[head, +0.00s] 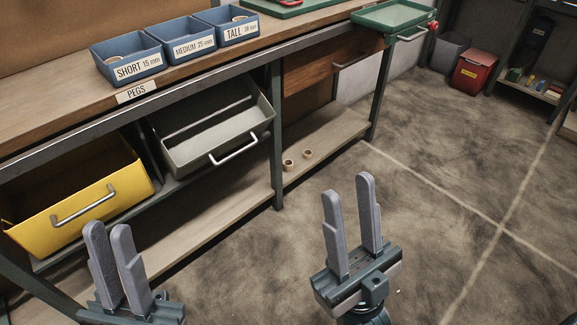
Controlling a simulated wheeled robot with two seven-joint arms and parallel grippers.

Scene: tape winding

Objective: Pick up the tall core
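Two small brown ring-shaped cores lie on the lower shelf of the bench: one core (288,165) on the left and another core (308,154) to its right. I cannot tell their heights for certain. A pale ring (240,18) shows inside the blue bin labelled TALL (236,34) on the bench top. My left gripper (108,226) is open and empty in front of the yellow drawer. My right gripper (348,186) is open and empty over the floor, to the right of the shelf cores. Neither gripper touches anything.
Blue bins labelled SHORT (130,68) and MEDIUM (188,47) stand beside the TALL bin. The yellow drawer (100,203) and grey drawer (215,140) hang open under the bench. A green tray (395,17) is at the bench's far end.

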